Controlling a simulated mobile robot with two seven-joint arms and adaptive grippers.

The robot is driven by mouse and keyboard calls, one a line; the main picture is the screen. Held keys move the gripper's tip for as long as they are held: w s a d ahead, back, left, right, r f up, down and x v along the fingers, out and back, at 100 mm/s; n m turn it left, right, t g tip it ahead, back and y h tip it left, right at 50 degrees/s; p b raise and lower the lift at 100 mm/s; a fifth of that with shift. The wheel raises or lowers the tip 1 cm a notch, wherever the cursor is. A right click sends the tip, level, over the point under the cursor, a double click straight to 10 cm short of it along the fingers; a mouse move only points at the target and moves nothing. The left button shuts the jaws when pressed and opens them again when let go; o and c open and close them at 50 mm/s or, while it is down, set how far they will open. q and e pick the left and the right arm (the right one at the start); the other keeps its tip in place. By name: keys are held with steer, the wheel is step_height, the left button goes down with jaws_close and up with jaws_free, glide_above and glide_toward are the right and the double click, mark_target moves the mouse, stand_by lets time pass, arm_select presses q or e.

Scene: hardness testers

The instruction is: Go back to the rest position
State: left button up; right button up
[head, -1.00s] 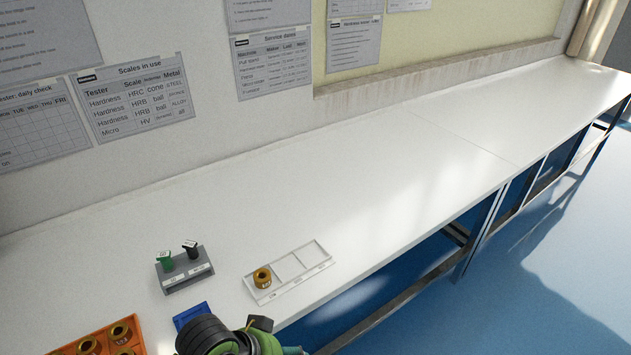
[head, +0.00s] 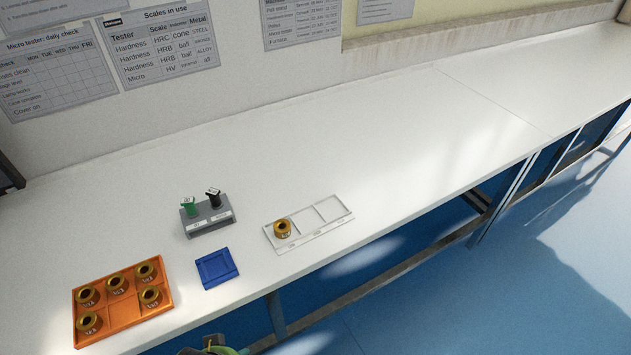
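Part of an arm of mine shows at the bottom edge of the head view, below the bench's front edge. Its fingertips are cut off or hidden, so I cannot see a gripper state. No gripper is seen touching anything on the white bench (head: 400,130). A white three-compartment tray (head: 318,236) holds one brass ring (head: 282,228) in its left compartment. The other two compartments are empty.
An orange tray (head: 122,312) holds several brass rings (head: 146,272). A blue square pad (head: 217,268) lies to its right. Behind it a grey stand (head: 209,222) holds a green piece (head: 190,206) and a black piece (head: 213,197). The bench's right side is clear.

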arm_select(q)
step_height(320, 180, down, 11)
steer(key=s, duration=0.2)
steer(key=s+a+f+g, duration=0.2)
steer(key=s+a+f, duration=0.1)
steer(key=s+f, duration=1.3)
steer(key=shift+s+f, duration=0.35)
steer(key=shift+s, duration=0.15)
